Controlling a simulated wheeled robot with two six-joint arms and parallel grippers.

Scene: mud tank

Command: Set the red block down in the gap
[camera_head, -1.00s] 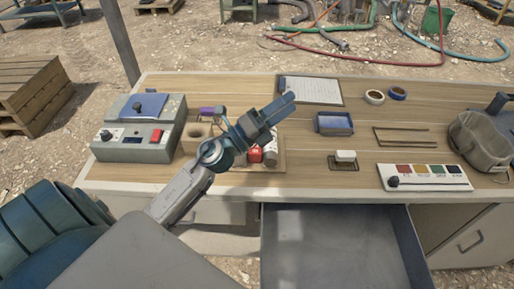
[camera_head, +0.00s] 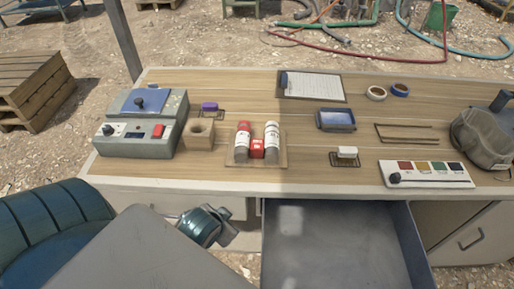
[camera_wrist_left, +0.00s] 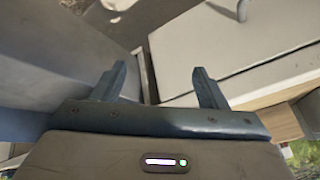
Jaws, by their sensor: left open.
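The red block (camera_head: 257,149) sits on a flat brown board (camera_head: 268,164) on the bench, in the gap between two bottles. My right gripper is not in view.
An open, empty grey drawer (camera_head: 330,245) juts out from the bench front. Left of the board are a square wooden holder (camera_head: 198,136) and a grey control box (camera_head: 140,145).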

